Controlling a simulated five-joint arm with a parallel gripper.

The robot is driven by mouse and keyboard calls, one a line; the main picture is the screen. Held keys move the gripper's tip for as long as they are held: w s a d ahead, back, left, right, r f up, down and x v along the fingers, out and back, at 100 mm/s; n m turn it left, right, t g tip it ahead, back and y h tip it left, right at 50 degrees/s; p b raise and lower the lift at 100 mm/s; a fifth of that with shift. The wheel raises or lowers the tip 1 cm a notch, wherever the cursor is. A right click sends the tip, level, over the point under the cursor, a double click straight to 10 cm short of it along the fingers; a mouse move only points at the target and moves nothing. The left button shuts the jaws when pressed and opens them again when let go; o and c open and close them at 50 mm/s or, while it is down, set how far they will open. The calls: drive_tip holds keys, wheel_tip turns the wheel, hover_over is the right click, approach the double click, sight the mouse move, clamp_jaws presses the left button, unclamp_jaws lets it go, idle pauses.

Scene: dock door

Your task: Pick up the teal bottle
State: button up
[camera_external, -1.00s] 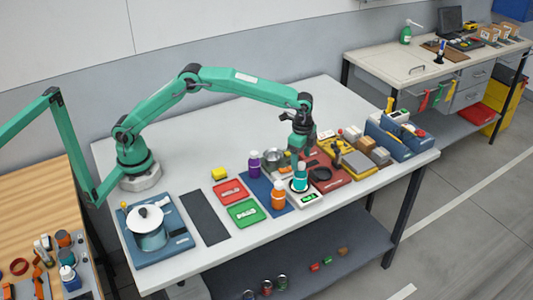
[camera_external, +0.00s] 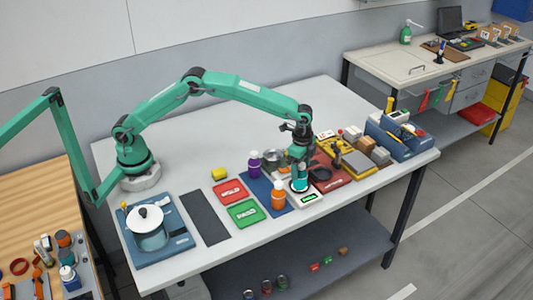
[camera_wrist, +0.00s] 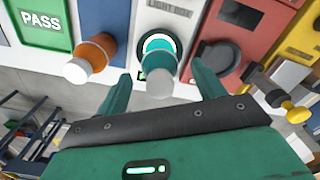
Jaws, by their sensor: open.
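The teal bottle (camera_wrist: 159,62) stands upright on the white light box (camera_wrist: 175,12), seen from above in the wrist view with its pale cap towards the camera. In the external view the bottle (camera_external: 299,185) shows just below my gripper (camera_external: 300,164), which partly hides it. My gripper (camera_wrist: 158,88) is open in the wrist view, with one finger on each side of the bottle's cap end. No contact between the fingers and the bottle can be made out.
An orange bottle (camera_external: 278,195) stands close on the left, and a purple bottle (camera_external: 254,163) farther back. A dark round pan (camera_external: 320,174) is close on the right. Green PASS (camera_external: 243,213) and red (camera_external: 231,190) plates lie left. The table's rear left is clear.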

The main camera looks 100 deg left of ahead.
sight(300, 174)
drive_tip(key=shift+f, duration=1.95)
drive_tip(key=shift+r, duration=0.1)
drive_tip(key=c, duration=1.3)
drive_tip(key=shift+o, duration=0.2)
drive_tip(key=shift+r, duration=5)
